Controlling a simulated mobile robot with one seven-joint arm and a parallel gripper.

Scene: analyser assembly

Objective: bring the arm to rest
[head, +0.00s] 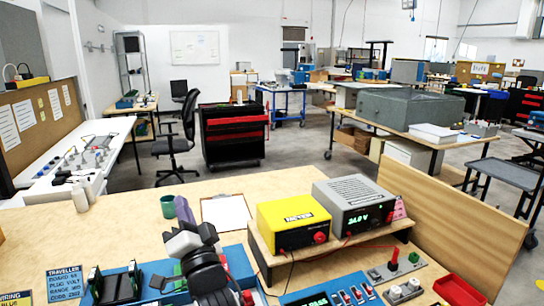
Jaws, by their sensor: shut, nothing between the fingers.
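My arm rises from the bottom edge, left of centre, over the wooden bench (130,222). The fingertips are small and partly hidden by the arm itself. A purple piece (184,210) shows just beyond the gripper; I cannot tell if they touch.
A green cup (168,206) and a clipboard (226,212) lie beyond my arm. Right of it, a yellow meter (293,222) and a grey power supply (353,205) stand on a wooden riser (262,246). A black fixture (118,285) and a TRAVELLER card (66,283) lie left. A red tray (459,290) is front right.

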